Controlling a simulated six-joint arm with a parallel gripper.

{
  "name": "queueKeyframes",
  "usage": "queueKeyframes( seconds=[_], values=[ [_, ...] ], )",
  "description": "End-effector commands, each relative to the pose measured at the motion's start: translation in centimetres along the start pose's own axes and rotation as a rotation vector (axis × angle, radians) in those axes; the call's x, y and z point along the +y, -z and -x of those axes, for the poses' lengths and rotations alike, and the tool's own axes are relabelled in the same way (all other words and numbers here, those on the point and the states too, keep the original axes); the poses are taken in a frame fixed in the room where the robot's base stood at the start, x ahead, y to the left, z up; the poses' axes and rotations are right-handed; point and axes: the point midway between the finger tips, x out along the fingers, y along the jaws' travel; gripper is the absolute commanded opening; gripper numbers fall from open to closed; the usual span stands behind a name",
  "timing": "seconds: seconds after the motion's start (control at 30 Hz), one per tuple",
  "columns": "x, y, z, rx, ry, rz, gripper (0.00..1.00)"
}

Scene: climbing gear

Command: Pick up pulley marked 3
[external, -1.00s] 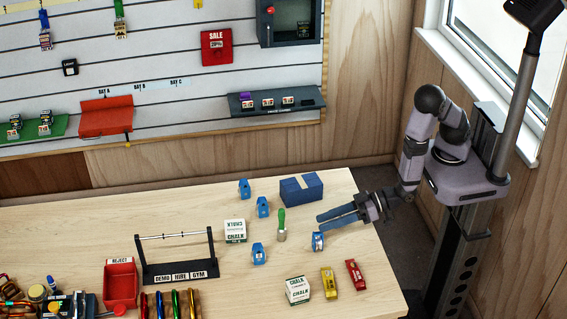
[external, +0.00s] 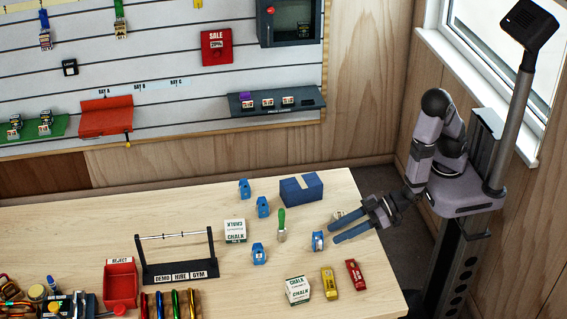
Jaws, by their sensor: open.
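Several small blue pulleys lie on the wooden table. One (external: 318,241) is at the right, just left of my lower fingertip. Another (external: 258,254) is further left. Two more, an upper one (external: 244,188) and a lower one (external: 263,207), are toward the back. Their number marks are too small to read, so I cannot tell which is marked 3. My gripper (external: 336,228) is open and empty over the table's right part, its fingers pointing left. The lower finger's tip is close to the right pulley; I cannot tell whether they touch.
A green-handled tool (external: 281,225) and a blue box (external: 301,188) are near my gripper. Two chalk boxes, one left (external: 235,230) and one front (external: 298,290), a yellow item (external: 329,283) and a red item (external: 355,274) stand nearby. A demo rack (external: 180,267) and red reject bin (external: 120,284) are left.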

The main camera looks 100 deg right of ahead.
Motion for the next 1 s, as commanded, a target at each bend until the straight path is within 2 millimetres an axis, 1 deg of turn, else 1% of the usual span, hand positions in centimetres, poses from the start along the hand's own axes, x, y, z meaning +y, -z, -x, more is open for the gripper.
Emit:
queueKeyframes(
  seconds=[0.03,0.07,0.67,0.77,1.0],
  values=[
    [0.1,-0.4,-0.3,0.004,0.001,-0.002,0.44],
    [0.1,-0.5,-0.4,0.003,0.001,-0.002,0.44],
    [0.1,-0.1,-0.6,-0.001,0.006,0.001,0.44],
    [0.1,-0.2,-1.2,-0.001,0.005,0.001,0.44],
    [0.1,-0.5,-4.2,0.001,0.005,0.001,0.44]
  ],
)
